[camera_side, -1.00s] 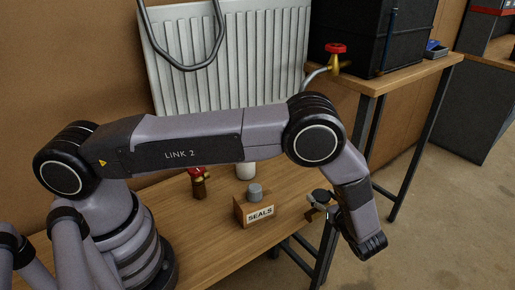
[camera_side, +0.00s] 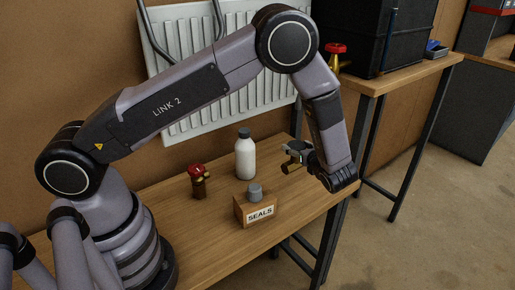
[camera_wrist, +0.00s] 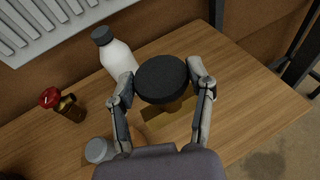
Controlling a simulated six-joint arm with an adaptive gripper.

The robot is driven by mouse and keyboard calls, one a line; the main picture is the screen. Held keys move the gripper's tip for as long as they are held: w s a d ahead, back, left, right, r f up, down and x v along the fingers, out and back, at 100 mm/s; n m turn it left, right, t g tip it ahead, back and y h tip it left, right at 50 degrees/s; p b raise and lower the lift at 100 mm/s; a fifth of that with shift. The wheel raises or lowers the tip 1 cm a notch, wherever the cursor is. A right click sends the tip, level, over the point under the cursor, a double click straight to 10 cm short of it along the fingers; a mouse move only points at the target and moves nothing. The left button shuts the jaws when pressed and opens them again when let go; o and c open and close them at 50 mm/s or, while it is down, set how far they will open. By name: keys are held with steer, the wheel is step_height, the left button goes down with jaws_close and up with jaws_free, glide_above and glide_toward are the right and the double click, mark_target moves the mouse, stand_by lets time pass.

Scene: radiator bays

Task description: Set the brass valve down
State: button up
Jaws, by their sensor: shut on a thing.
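A white bottle with a dark cap (camera_side: 245,158) stands behind. A red-topped brass valve (camera_side: 198,183) stands left. A wooden block labelled SEALS (camera_side: 258,213) carries a grey cap (camera_side: 255,192). A radiator (camera_side: 215,110) hangs behind. Bare bench lies right of the bottle.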

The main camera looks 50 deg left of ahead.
steer(key=shift+w+d+f, duration=0.1)
steer(key=shift+w+f, duration=1.5)
steer(key=shift+f, duration=0.25)
steer(key=shift+w+d+f, duration=0.1)
steer(key=shift+w+f, duration=1.5)
steer(key=shift+f, duration=0.25)
steer(key=shift+w+d+f, duration=0.1)
steer(key=shift+w+f, duration=1.5)
steer(key=shift+f, duration=0.25)
steer(key=shift+f, duration=0.15)
steer(key=o, duration=1.2)
steer(key=shift+o, duration=0.2)
